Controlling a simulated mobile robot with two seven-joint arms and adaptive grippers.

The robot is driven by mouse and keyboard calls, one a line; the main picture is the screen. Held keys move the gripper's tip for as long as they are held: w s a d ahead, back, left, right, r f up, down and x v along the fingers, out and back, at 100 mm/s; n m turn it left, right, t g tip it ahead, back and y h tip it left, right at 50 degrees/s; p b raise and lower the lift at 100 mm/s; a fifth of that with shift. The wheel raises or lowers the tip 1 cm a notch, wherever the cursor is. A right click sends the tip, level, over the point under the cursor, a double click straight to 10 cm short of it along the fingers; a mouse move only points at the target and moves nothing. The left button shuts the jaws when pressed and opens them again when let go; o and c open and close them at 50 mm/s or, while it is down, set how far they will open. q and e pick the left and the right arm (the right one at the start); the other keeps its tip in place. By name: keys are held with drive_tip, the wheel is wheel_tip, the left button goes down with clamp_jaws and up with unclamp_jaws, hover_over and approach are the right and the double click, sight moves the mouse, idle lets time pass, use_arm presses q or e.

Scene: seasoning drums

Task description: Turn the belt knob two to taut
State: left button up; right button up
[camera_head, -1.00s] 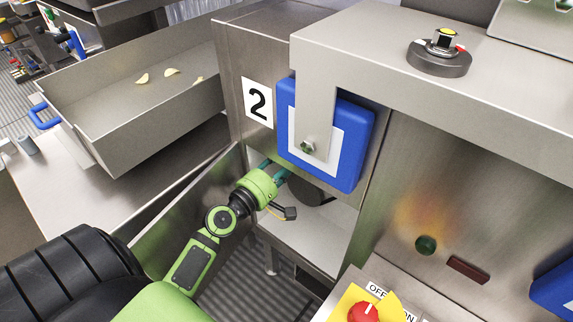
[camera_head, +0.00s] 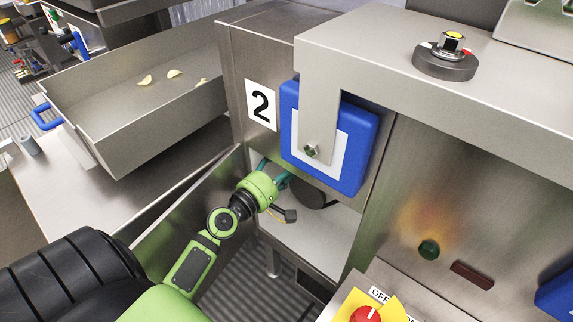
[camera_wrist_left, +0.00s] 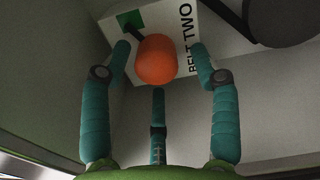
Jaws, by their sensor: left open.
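The belt two knob (camera_wrist_left: 156,58) shows in the left wrist view as an orange ball on a dark lever. It sits in front of a white panel (camera_wrist_left: 178,25) marked BELT TWO with a green patch (camera_wrist_left: 130,19). My left gripper (camera_wrist_left: 160,60) is open, with its teal fingers spread to both sides of the orange knob and a third finger below it. I cannot tell whether any finger touches it. In the head view the left gripper (camera_head: 277,178) reaches under the blue box at the number 2 sign; the knob is hidden there. My right gripper is out of view.
A blue box (camera_head: 353,150) and a steel bracket (camera_head: 316,105) hang just above my left wrist. A dark round part (camera_head: 311,195) lies right of the gripper. A steel side panel (camera_head: 185,205) stands close on the left. A red switch (camera_head: 366,314) is at the bottom.

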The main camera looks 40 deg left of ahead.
use_arm(q)
drive_tip(key=shift+s, duration=0.1)
drive_tip(key=s, duration=0.8)
drive_tip(key=shift+a, duration=0.35)
drive_tip(key=shift+w, duration=0.1)
